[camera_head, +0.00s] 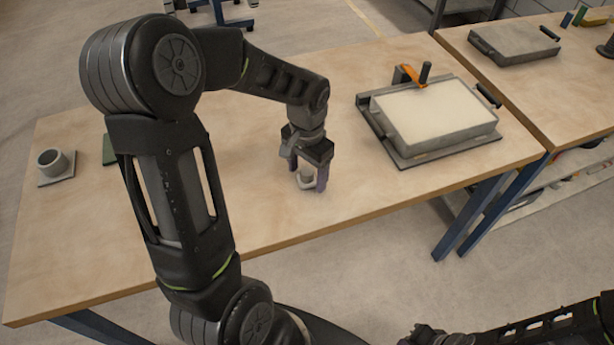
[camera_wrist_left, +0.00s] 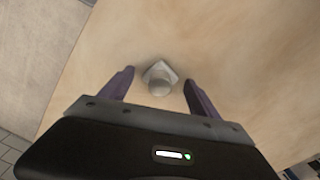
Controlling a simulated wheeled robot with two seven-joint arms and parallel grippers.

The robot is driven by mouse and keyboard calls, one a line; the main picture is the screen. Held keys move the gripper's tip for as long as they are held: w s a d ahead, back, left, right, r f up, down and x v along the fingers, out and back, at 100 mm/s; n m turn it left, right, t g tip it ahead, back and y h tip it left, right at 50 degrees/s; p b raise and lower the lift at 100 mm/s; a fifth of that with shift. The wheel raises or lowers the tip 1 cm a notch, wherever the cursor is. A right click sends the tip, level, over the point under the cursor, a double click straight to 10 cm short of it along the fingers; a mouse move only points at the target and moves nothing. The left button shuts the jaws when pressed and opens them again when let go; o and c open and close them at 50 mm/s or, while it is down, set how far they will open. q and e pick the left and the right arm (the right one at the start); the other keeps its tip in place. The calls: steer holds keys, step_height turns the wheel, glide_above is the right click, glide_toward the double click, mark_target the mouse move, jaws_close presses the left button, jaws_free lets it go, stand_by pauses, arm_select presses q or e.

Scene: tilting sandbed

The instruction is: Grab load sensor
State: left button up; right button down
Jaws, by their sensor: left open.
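A small pale grey piece, which looks like the load sensor (camera_head: 306,181), sits on the wooden table between the fingers of my left gripper (camera_head: 307,177). In the left wrist view the load sensor (camera_wrist_left: 159,78) has a squarish base and a rounded top. My left gripper (camera_wrist_left: 158,85) points down at it with its purple fingers apart, one on each side. I see gaps between the fingers and the sensor in the wrist view. Part of my right arm shows at the lower right of the head view; its gripper fingers cannot be made out.
The sandbed (camera_head: 432,117), a tray of pale sand on a dark base with an orange clamp (camera_head: 409,76), stands to the right. A grey cup-like holder (camera_head: 56,166) on a square plate is at the far left. A second table (camera_head: 560,75) holds another grey tray (camera_head: 514,44).

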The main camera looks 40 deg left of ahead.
mark_target(307, 171)
arm_select(q)
steer(key=shift+c, duration=0.2)
steer(key=c, duration=1.4)
step_height(307, 171, up, 10)
steer(key=shift+r, duration=0.1)
